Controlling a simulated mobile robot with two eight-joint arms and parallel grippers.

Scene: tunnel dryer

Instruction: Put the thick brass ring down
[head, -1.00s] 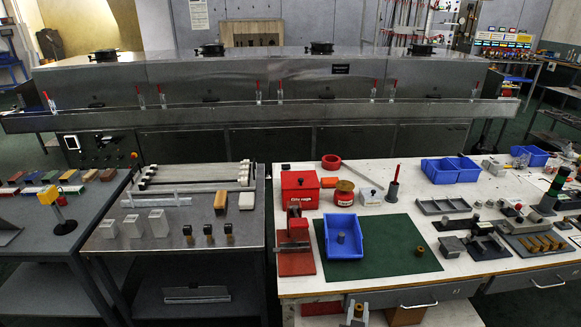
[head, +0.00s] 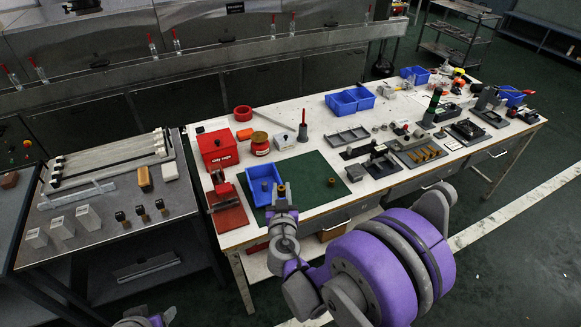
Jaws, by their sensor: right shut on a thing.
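My right gripper (head: 282,201) is shut on a small thick brass ring (head: 282,190). It holds the ring by the right front edge of the blue tray (head: 252,173); the height of the ring above the mat is hard to tell. The tray sits on the left part of the green mat (head: 310,168), and a small dark piece (head: 265,186) shows inside it. Another small brass ring (head: 331,182) stands on the mat to the right of my gripper. Only a bit of my left arm shows at the bottom left; its gripper is out of view.
A red box (head: 217,150), a red tin (head: 260,145) and a red stand (head: 226,196) are left of and behind the mat. The mat's middle is clear.

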